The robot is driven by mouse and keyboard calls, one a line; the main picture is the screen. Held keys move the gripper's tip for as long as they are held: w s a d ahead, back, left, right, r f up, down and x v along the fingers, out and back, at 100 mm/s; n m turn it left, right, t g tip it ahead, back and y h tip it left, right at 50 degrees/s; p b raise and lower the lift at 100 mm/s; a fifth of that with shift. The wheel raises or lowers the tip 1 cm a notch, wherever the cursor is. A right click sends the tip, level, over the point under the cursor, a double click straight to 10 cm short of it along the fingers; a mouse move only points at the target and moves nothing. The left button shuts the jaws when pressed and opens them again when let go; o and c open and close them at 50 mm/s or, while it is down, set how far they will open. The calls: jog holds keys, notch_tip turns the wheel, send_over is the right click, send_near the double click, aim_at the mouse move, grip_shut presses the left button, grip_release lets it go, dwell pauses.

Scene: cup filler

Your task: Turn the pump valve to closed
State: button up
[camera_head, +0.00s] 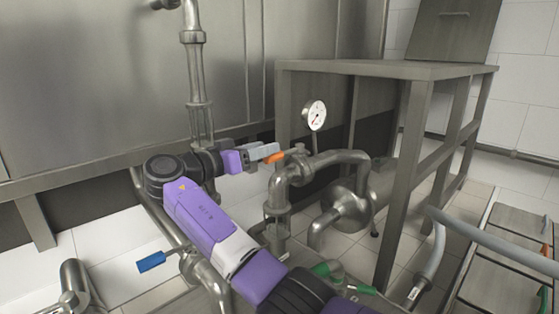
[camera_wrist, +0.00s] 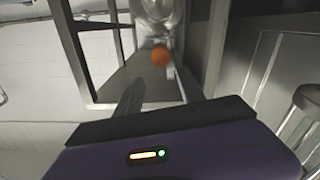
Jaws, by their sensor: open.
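An orange valve handle (camera_head: 275,157) sits on the bent steel pipe (camera_head: 323,160) by the pump (camera_head: 355,203). My gripper (camera_head: 266,155) is open, with its fingers pointing right toward this handle. In the wrist view, the rounded orange end (camera_wrist: 160,56) shows ahead, between the lines of my two fingers (camera_wrist: 158,78) and slightly beyond their tips. I cannot tell whether a finger touches it. The rest of the lever is hidden behind its end in the wrist view. No label shows which valve is the pump valve.
A round gauge (camera_head: 314,115) stands above the pipe. A blue handle (camera_head: 151,262) is at lower left and a green handle (camera_head: 344,283) at the bottom. A steel table (camera_head: 390,68) stands over the pump, its legs at the right. A large steel tank (camera_head: 90,75) is behind.

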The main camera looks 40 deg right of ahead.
aim_at(283, 154)
jog(key=shift+w+f+b, duration=0.1)
jog(key=shift+f+b, duration=1.4)
jog(key=shift+f, duration=0.35)
jog(key=shift+w+d+p, duration=0.15)
jog(key=shift+d+p, duration=0.55)
jog(key=shift+d, duration=3.2)
grip_shut()
